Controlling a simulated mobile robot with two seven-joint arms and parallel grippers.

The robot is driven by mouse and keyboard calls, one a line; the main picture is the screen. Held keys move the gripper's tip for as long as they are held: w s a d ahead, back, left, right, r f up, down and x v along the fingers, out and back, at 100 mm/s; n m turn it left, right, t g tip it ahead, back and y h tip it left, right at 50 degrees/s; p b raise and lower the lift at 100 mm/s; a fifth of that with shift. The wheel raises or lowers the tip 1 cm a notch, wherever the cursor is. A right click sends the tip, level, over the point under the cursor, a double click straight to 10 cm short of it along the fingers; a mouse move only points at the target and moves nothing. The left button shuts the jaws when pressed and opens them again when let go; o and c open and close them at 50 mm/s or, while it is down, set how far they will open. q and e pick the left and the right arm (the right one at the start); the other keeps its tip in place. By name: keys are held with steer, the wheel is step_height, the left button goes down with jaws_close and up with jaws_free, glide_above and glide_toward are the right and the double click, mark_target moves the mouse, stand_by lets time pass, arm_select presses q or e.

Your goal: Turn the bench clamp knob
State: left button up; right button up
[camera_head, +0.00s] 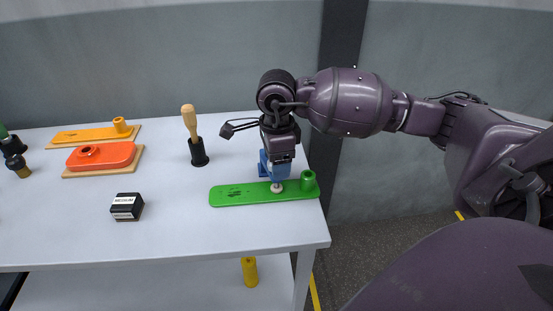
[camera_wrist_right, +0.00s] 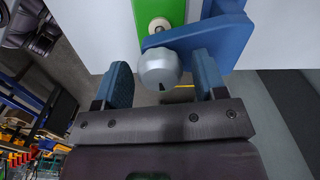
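The blue bench clamp (camera_head: 264,168) sits on the green board (camera_head: 236,194) near the table's right end, partly hidden by my right gripper in the head view. In the right wrist view the clamp's blue body (camera_wrist_right: 205,38) crosses beside the green board (camera_wrist_right: 160,10), with a round pale pad (camera_wrist_right: 159,25) against the board. The grey, rounded clamp knob (camera_wrist_right: 160,68) lies between the blue fingertips of my right gripper (camera_wrist_right: 161,73), with a gap on each side. That gripper is open. It also shows in the head view (camera_head: 278,160), above the board. My left gripper is not in view.
On the white table (camera_head: 170,235) are a wooden-handled tool in a black holder (camera_head: 198,152), a black labelled block (camera_head: 127,206), an orange plate (camera_head: 101,156) and a yellow plate (camera_head: 90,134). A yellow object (camera_head: 249,271) is below. The front middle is clear.

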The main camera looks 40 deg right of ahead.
steer(key=c, duration=0.7)
steer(key=shift+r+m, duration=0.1)
steer(key=shift+m, duration=0.3)
steer(key=shift+c, duration=0.2)
steer(key=shift+m, duration=0.4)
steer(key=o, duration=0.9)
